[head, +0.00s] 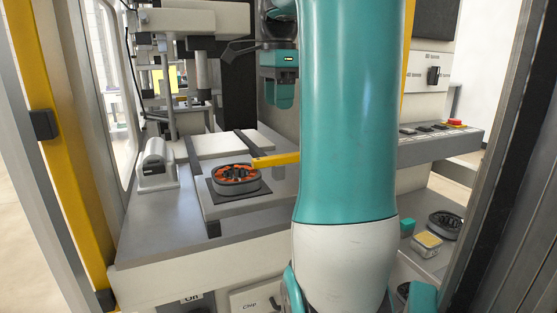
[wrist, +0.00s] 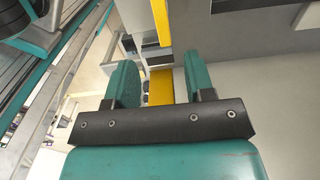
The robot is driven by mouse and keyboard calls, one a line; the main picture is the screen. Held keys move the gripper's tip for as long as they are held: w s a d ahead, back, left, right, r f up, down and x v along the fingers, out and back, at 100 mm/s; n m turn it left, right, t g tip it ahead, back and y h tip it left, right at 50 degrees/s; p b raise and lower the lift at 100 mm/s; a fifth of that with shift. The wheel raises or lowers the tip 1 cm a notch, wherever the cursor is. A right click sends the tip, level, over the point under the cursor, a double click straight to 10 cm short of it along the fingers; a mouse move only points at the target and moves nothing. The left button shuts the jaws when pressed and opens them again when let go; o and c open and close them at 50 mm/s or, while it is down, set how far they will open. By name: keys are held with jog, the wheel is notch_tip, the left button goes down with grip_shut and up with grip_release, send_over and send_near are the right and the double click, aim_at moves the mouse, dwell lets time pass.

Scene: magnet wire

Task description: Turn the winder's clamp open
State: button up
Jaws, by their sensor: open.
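The winder's clamp looks to be the yellow bar (head: 275,159). It lies across the right edge of a round dark stator with orange windings (head: 237,179), on the winder's bed. My arm hides the bar's right end. My gripper (head: 281,100) is behind and above the bar in the head view, apart from it. In the wrist view my gripper (wrist: 160,76) has its two teal fingers spread with nothing held. A yellow piece (wrist: 160,86) shows beyond and between the fingers; I cannot tell whether it is the clamp.
A grey cylindrical fixture (head: 155,165) stands left of the stator. A grey machine head (head: 185,20) overhangs the back of the bed. A control shelf with a red button (head: 455,122) is at right. Below it are a small yellow-topped box (head: 427,244) and another dark stator (head: 445,224).

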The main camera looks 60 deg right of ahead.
aim_at(278, 156)
notch_tip(278, 156, down, 13)
jog(key=b, duration=0.2)
jog(key=shift+r+b, duration=0.1)
jog(key=shift+b, duration=0.3)
grip_shut()
